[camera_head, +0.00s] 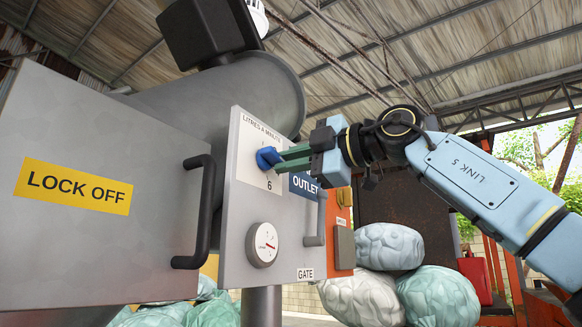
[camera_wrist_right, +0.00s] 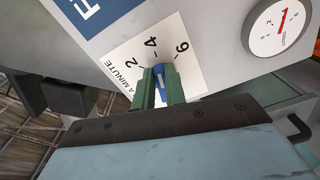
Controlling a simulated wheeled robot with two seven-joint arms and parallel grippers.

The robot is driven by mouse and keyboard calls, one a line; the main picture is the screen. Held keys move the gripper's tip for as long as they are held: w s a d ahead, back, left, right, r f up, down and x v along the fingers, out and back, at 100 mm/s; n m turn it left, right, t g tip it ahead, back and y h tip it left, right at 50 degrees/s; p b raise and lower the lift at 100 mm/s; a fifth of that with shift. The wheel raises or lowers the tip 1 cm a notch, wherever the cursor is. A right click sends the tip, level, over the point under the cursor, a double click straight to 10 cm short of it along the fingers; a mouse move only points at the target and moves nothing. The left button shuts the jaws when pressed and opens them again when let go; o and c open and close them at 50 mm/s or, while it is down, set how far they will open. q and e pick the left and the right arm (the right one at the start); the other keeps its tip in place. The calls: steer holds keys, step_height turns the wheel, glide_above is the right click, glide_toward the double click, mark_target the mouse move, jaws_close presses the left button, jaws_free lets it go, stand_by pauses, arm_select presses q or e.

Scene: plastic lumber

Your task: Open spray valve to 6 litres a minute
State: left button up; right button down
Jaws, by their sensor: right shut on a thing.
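The spray valve is a blue knob (camera_head: 268,157) on a white dial plate marked "LITRES A MINUTE" (camera_head: 257,128) on the grey panel. The knob also shows in the right wrist view (camera_wrist_right: 159,71), with a white line on it, pointing roughly at the 4 mark. The marks 2, 4 and 6 show around it there. My right gripper (camera_head: 279,158) has its green fingers on either side of the knob, shut on it. It also shows in the right wrist view (camera_wrist_right: 161,78). My left gripper is out of view.
A round gauge (camera_head: 263,245) with a red needle sits below the dial. A blue "OUTLET" label (camera_head: 304,187) is beside the fingers. Wrapped bales (camera_head: 388,246) lie behind.

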steer(key=m+b, duration=0.1)
steer(key=m, duration=0.1)
steer(key=m+b, duration=0.1)
steer(key=m, duration=0.1)
steer(key=shift+s+a+f+m, duration=0.1)
steer(key=shift+s+f+m, duration=0.05)
steer(key=shift+f+m, duration=0.2)
steer(key=shift+s+a+f+m+b, duration=0.15)
steer(key=shift+m+b, duration=0.35)
steer(key=shift+m, duration=0.5)
steer(key=shift+f+m+b, duration=0.1)
steer(key=shift+m+b, duration=0.4)
steer(key=shift+m, duration=0.45)
steer(key=c, duration=1.4)
jaws_free()
steer(key=shift+c, duration=0.2)
steer(key=shift+s, duration=0.1)
